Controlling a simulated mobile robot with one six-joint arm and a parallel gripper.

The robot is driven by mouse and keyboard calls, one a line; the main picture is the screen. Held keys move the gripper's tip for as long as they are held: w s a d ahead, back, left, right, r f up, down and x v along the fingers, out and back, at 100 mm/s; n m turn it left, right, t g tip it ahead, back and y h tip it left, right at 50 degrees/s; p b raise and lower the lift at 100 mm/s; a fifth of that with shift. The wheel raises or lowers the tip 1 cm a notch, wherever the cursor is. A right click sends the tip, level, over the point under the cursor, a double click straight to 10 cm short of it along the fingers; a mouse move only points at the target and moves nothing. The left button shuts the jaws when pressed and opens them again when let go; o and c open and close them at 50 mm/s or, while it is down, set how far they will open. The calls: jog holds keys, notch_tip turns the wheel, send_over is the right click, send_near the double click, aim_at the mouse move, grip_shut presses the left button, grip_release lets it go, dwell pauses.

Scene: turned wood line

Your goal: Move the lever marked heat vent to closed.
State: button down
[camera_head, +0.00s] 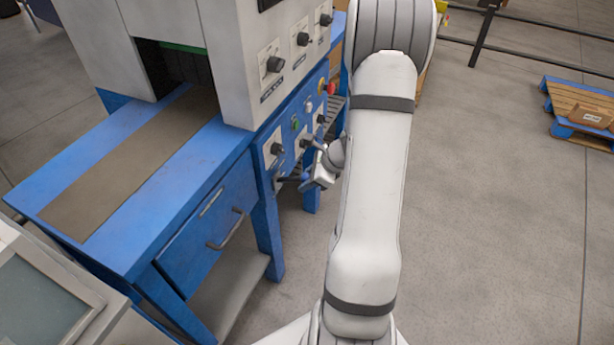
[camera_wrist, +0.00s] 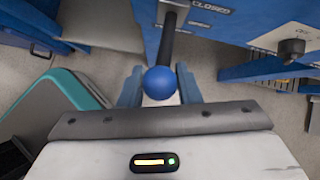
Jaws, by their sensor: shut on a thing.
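The lever has a dark rod (camera_wrist: 167,42) and a blue ball knob (camera_wrist: 158,82). In the wrist view the knob sits between the two fingers of my gripper (camera_wrist: 159,88), which is shut on it. The rod runs up the picture to a bracket on the blue machine. A plate marked CLOSED (camera_wrist: 201,8) is to the right of the rod's base. In the head view my gripper (camera_head: 308,180) is at the machine's lower side panel; the lever there is small and partly hidden by it.
The blue machine (camera_head: 115,235) carries several knobs and buttons on its side, including a red button (camera_head: 331,88) and a dark knob (camera_head: 275,64). A drawer handle (camera_head: 228,232) sticks out below. A pallet (camera_head: 570,103) with a box is far right.

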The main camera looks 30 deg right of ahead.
jog(key=shift+w+a+r+p, duration=0.15)
jog(key=shift+r+p, duration=0.35)
jog(key=c, duration=1.5)
grip_release()
jog(key=shift+o, duration=1)
jog(key=shift+r, duration=0.1)
jog(key=shift+o, duration=1.1)
jog(key=p+v, duration=0.1)
jog(key=v, duration=0.6)
jog(key=shift+s+r, duration=0.2)
jog(key=shift+r, duration=0.05)
